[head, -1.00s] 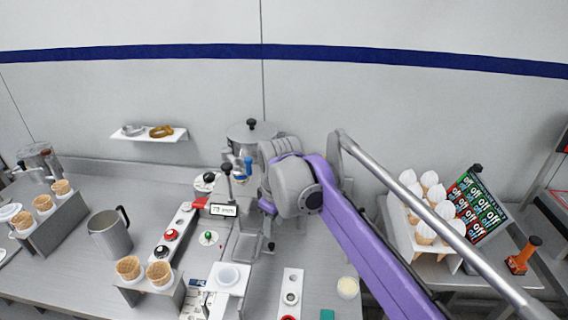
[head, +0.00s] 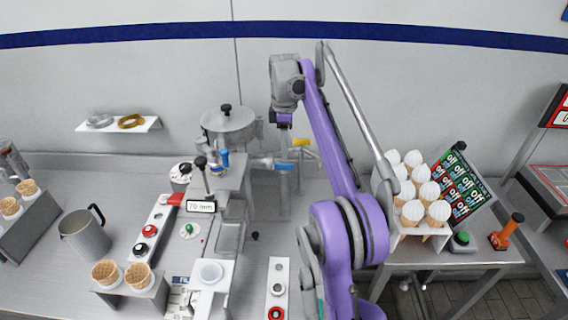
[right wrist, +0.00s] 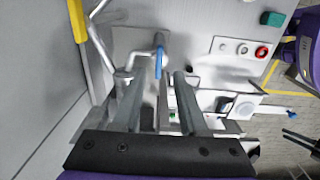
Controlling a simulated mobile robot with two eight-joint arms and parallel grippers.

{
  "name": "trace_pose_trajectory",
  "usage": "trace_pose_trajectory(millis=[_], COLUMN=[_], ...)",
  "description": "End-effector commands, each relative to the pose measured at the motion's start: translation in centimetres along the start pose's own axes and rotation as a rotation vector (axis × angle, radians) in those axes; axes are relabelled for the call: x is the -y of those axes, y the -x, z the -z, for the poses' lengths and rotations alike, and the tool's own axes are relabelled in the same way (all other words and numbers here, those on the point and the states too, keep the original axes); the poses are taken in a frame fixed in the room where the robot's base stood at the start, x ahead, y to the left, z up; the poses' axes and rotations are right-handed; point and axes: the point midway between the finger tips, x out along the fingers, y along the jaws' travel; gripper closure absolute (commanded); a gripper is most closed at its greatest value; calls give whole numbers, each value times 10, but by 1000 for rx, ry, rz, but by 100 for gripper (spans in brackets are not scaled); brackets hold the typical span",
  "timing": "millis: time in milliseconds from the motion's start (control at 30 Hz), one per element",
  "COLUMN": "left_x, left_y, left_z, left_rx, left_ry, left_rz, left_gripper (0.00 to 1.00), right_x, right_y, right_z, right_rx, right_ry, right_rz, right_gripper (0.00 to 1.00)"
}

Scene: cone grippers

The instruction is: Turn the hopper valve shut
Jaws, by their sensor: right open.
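The hopper (head: 228,122) is a grey lidded drum at the back of the bench. A pipe (head: 262,163) runs from it to the right and carries a blue lever (head: 285,167). A yellow handle (head: 302,142) is just beyond. My right gripper (head: 284,140) points down over this pipework. In the right wrist view my two grey fingers (right wrist: 160,88) are apart, with nothing between their pads. The blue lever (right wrist: 160,62) shows near the fingertips; contact cannot be told. The yellow handle (right wrist: 79,20) is to the left. My left gripper is not in view.
A second blue-topped fitting (head: 224,158) and a "70 mm" display (head: 201,206) stand left of the pipe. A cone rack (head: 410,222) is to the right of my arm. A jug (head: 84,235) and cone holders are on the left. The wall is close behind.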

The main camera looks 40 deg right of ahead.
Motion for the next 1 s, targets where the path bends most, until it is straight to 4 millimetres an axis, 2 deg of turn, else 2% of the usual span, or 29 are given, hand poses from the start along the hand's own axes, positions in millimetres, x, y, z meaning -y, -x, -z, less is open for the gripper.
trace_pose_trajectory(millis=[33,100,300,667,700,933,1000], left_x=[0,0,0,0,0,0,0], left_y=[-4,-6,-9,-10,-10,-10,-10], left_z=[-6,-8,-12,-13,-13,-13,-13], left_rx=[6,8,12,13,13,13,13], left_ry=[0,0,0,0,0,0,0], left_rz=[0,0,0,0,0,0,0], left_gripper=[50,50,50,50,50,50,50], right_x=[1,1,0,0,0,0,0], right_y=[-14,-25,-47,-53,-53,-53,-53], right_z=[0,0,0,0,0,0,0], right_rx=[2,1,0,0,0,0,0], right_ry=[0,0,0,-1,-1,-1,-1], right_rz=[2,2,0,-1,-1,-1,-1], right_gripper=[57,57,57,57,59,100,100])
